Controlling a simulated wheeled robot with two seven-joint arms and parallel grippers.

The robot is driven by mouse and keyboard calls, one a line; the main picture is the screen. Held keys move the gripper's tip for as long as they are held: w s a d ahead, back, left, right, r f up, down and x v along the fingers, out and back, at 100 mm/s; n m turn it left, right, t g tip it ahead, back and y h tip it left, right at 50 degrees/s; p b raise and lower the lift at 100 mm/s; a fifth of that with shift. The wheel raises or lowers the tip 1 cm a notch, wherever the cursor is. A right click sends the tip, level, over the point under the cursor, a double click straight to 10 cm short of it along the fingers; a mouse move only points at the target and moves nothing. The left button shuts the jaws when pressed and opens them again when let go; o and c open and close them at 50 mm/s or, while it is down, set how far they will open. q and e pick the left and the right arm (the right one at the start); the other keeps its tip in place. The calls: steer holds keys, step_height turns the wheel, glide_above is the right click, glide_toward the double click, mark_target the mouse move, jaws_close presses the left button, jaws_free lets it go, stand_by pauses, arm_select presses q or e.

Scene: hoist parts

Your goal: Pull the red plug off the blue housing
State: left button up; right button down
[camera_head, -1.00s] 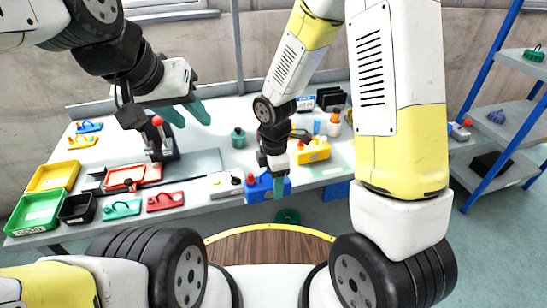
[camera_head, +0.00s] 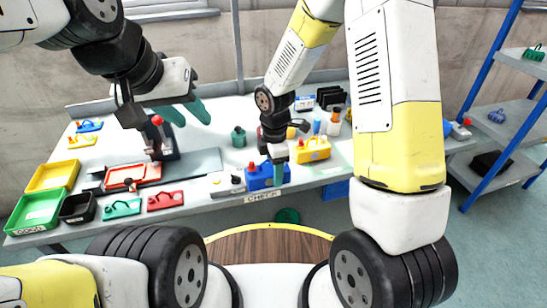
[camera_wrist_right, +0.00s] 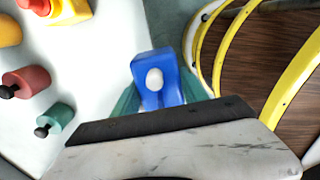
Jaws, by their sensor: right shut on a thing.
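The blue housing (camera_head: 258,180) is near the front edge of the table in the head view. The red plug (camera_head: 251,167) shows at its left side; I cannot tell how deep it sits. My right gripper (camera_head: 279,178) is at the housing's right part. In the right wrist view its teal fingers are on both sides of the blue housing (camera_wrist_right: 155,68), which has a white round spot facing the camera. The red plug does not show there. My left gripper (camera_head: 188,110) is open and empty above the table's left half.
A yellow block (camera_head: 313,151) stands behind and right of the housing. A green cylinder (camera_head: 238,138) is further back. Red and green parts, a yellow tray (camera_head: 40,178) and a green tray (camera_head: 18,226) are at the left. A CHECK label (camera_head: 263,197) is on the front edge.

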steer(key=shift+w+d, duration=0.2)
steer(key=shift+w, duration=5.6)
steer(key=shift+f, duration=2.35)
arm_select(q)
steer(key=shift+o, duration=0.3)
steer(key=shift+w, duration=0.15)
